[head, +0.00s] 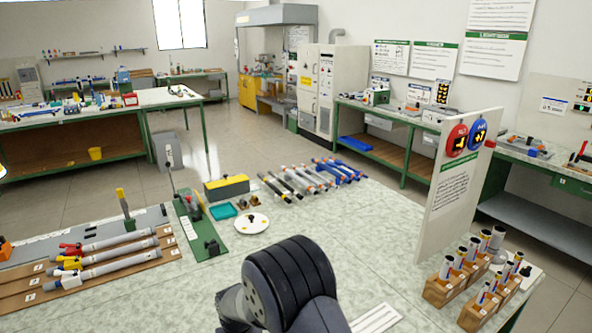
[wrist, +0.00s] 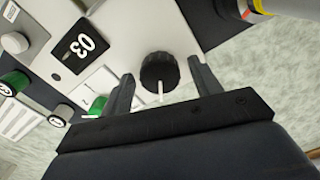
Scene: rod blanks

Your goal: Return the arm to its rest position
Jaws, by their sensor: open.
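My gripper (wrist: 161,70) is open in the wrist view, its two dark fingers standing apart. A black knob (wrist: 158,72) with a white pointer line shows between the fingers. It belongs to a white panel (wrist: 120,40), and I cannot tell how far the fingertips are from it. Nothing is held between the fingers. In the head view my dark arm (head: 290,283) rises at the bottom middle, over the near part of the table (head: 375,235). My gripper is not visible there.
On the table, rods (head: 310,178) lie in a row, grey tubes (head: 105,262) lie on a wooden board, and wooden holders (head: 445,288) stand at right beside an upright sign board (head: 452,190).

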